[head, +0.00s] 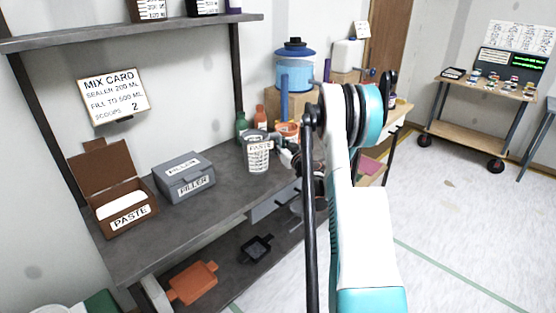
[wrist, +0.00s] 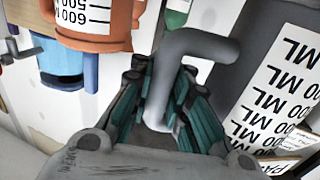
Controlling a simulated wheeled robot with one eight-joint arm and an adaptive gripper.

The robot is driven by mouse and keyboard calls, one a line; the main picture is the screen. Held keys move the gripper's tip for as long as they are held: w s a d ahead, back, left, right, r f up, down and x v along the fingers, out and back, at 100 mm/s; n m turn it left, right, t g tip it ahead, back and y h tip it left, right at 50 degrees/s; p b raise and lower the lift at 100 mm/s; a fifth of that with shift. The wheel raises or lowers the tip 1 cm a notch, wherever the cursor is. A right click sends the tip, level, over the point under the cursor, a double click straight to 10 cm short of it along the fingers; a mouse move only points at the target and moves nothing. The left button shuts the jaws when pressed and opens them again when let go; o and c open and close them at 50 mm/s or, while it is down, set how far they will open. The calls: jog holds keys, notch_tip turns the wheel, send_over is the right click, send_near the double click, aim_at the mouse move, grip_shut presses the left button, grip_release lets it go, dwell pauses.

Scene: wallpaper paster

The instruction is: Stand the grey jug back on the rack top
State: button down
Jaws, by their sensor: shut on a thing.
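The grey jug (head: 258,157) appears upright over the workbench (head: 165,228) in the head view, with a white label. Its grey body and ML scale (wrist: 277,85) fill the right of the wrist view. My gripper (wrist: 163,112) is shut on the jug's bent handle (wrist: 197,43). In the head view my gripper (head: 289,158) is at the jug's right side, partly hidden by my arm. I cannot tell whether the jug's base touches the bench. A dark shelf (head: 125,30) runs above the bench; I cannot tell whether it is the rack.
An orange jug (head: 288,131) stands close behind my gripper, also in the wrist view (wrist: 97,22). A green bottle (head: 242,124) and blue dispenser (head: 295,68) stand nearby. A grey filler box (head: 184,177) and open paste box (head: 123,207) occupy the bench's left.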

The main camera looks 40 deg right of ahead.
jog(key=shift+f+b, duration=0.9)
jog(key=shift+f, duration=1.75)
jog(key=shift+r, duration=0.1)
jog(key=c, duration=1.5)
grip_release()
jog(key=shift+p+v, duration=0.65)
jog(key=shift+v, duration=5.4)
